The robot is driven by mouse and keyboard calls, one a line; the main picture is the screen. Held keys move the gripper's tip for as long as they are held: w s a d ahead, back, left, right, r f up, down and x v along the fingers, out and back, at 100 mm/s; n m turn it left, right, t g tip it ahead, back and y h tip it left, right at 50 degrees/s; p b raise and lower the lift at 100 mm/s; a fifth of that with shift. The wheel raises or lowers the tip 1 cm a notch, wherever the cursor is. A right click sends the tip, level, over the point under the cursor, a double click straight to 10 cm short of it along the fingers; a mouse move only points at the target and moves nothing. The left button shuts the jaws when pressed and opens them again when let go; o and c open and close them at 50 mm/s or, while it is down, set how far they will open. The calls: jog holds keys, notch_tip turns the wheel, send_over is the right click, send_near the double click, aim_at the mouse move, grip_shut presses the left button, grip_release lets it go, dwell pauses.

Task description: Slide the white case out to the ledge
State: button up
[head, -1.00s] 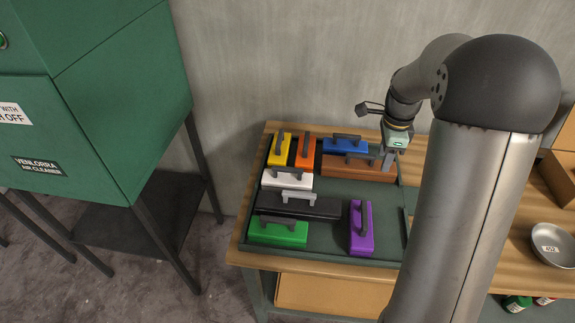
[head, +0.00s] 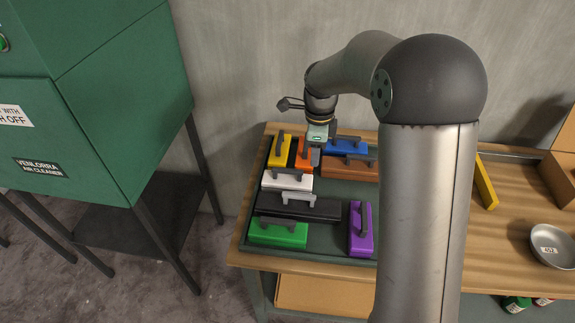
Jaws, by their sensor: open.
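The white case (head: 287,183) lies in the left part of a dark green tray (head: 330,190) on the wooden table. A grey handle stands on its top. The yellow case (head: 279,152) and orange case (head: 304,160) are behind it, and the black case (head: 298,208) is in front. My gripper (head: 316,160) hangs over the tray beside the orange case, behind and to the right of the white case. It is open and appears empty, though its fingertips are small and partly merge with the cases. The ledge cannot be clearly made out, as my arm covers the tray's right side.
Blue (head: 345,147), brown (head: 350,169), green (head: 278,232) and purple (head: 360,229) cases crowd the tray. Bare tray floor shows right of the white case. A metal bowl (head: 551,246) and a yellow bar (head: 486,184) are at the right. A green cabinet (head: 110,110) stands left.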

jog(key=p, duration=0.1)
send_over(288, 170)
jog(key=shift+a, duration=0.35)
jog(key=f+b, duration=0.1)
jog(key=f, duration=0.1)
jog(key=f+b, duration=0.2)
jog(key=f, duration=0.1)
jog(key=f+b, duration=0.2)
jog(key=shift+d+f, duration=0.25)
grip_shut()
jog(key=s+d, duration=0.1)
jog(key=d, duration=1.3)
jog(key=s+d, duration=0.2)
jog(key=d, duration=1.3)
jog(key=s+d, duration=0.2)
jog(key=d, duration=1.2)
jog(key=shift+s+d, duration=0.1)
jog(key=shift+d, duration=0.3)
grip_release()
